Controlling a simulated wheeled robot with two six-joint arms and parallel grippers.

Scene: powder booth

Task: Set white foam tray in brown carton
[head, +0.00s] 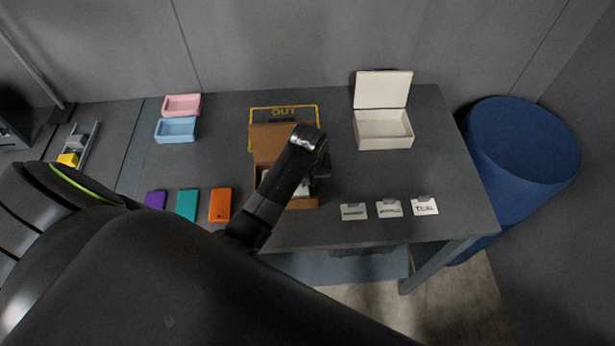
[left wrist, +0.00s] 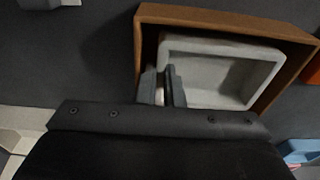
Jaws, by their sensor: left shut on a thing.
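The brown carton (head: 271,136) stands open on the table in the head view, its flap raised at the back; its rim frames the left wrist view (left wrist: 225,20). The white foam tray (left wrist: 222,75) lies within the carton's walls, open side up. In the head view my arm hides most of the tray. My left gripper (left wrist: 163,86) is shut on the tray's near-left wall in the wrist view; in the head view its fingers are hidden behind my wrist. Whether the tray rests on the carton floor cannot be told. My right gripper is not in view.
A white lidded box (head: 384,130) stands at the back right. Pink (head: 182,105) and blue (head: 176,129) trays sit at the left. Purple, teal and orange (head: 220,205) pieces lie along the front left, label cards (head: 389,208) front right. A blue bin (head: 525,150) stands beside the table.

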